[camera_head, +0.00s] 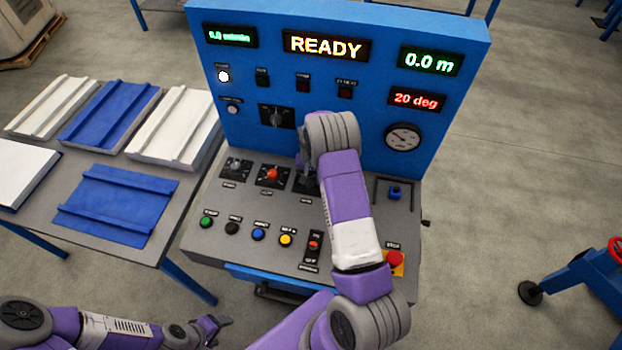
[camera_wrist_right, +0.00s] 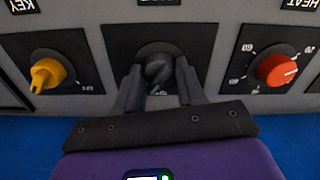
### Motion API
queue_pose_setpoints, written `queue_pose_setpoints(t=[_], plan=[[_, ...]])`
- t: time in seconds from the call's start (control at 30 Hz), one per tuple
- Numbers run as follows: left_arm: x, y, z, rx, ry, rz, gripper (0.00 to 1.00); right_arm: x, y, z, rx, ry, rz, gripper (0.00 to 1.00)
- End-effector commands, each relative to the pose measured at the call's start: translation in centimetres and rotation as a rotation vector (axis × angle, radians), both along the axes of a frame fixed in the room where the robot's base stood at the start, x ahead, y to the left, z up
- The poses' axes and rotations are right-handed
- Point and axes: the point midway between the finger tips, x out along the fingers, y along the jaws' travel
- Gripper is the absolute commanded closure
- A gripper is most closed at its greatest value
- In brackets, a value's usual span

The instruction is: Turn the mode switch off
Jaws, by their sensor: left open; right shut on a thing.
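The mode switch appears in the right wrist view as a dark rotary knob (camera_wrist_right: 158,70) on a black square plate, between a yellow key knob and a red heat knob. My right gripper (camera_wrist_right: 158,88) has one finger on each side of this knob and is shut on it. The knob's tip and markings are partly hidden between the fingers. In the head view my right gripper (camera_head: 307,180) is at the console's sloping face, and my arm hides most of the switch. My left gripper (camera_head: 213,328) is open and empty at the lower left, away from the console.
The red knob (camera_wrist_right: 278,69) and yellow key knob (camera_wrist_right: 47,73) sit close on either side. Coloured buttons and a red stop button (camera_head: 394,259) lie nearer the console's front. A display reads READY (camera_head: 325,46). A table (camera_head: 110,237) with panels stands at left.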

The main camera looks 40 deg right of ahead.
Motion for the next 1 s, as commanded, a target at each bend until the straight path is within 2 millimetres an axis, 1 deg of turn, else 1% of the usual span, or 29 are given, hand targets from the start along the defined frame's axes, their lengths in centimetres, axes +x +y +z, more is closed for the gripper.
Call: queue_pose_setpoints(t=[0.03,0.2,0.5,0.73,1.0], plan=[[0.0,0.0,-0.4,0.000,0.000,0.000,0.33,0.0,0.0,-0.1,0.001,-0.002,0.035,0.91],[0.0,0.0,-1.2,0.000,0.000,0.000,0.33,0.0,0.0,-0.1,0.000,-0.003,0.182,0.91],[0.0,0.0,-2.2,0.000,0.000,0.000,0.33,0.0,0.0,-0.1,0.000,-0.001,0.419,0.91],[0.0,0.0,-2.6,0.000,0.000,0.000,0.33,0.0,0.0,-0.1,0.000,0.000,0.542,0.91],[0.0,0.0,-2.8,0.000,0.000,0.000,0.33,0.0,0.0,0.0,0.000,0.000,0.607,0.91]])
